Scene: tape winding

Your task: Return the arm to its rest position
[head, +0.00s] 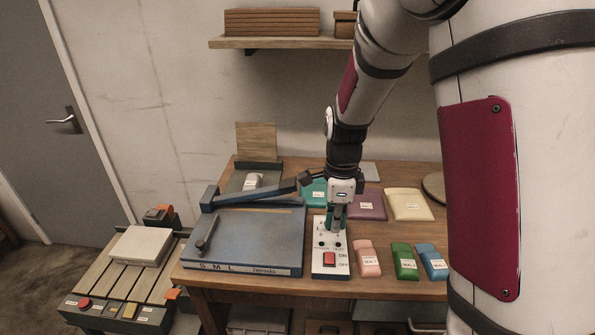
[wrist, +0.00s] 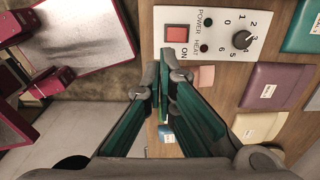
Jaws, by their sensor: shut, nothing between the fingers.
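My gripper (head: 336,226) points down over the white control panel (head: 330,262) on the wooden table. In the wrist view, my gripper's green fingers (wrist: 163,85) come together at the tips with nothing between them. The panel also shows in the wrist view (wrist: 215,18), with a red switch (wrist: 176,34), two small lamps and a numbered dial (wrist: 241,39). In the head view the fingers partly hide the panel's upper end. I cannot tell whether the fingertips touch the panel. My arm reaches down from the upper right.
A blue sealer (head: 248,238) with a raised lever arm (head: 250,196) stands left of the panel. Colored pouches lie to the right, including pink (head: 367,258), green (head: 404,262) and purple (head: 367,206). A slatted conveyor (head: 110,290) holds a pale box (head: 141,246). A shelf (head: 280,42) hangs above.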

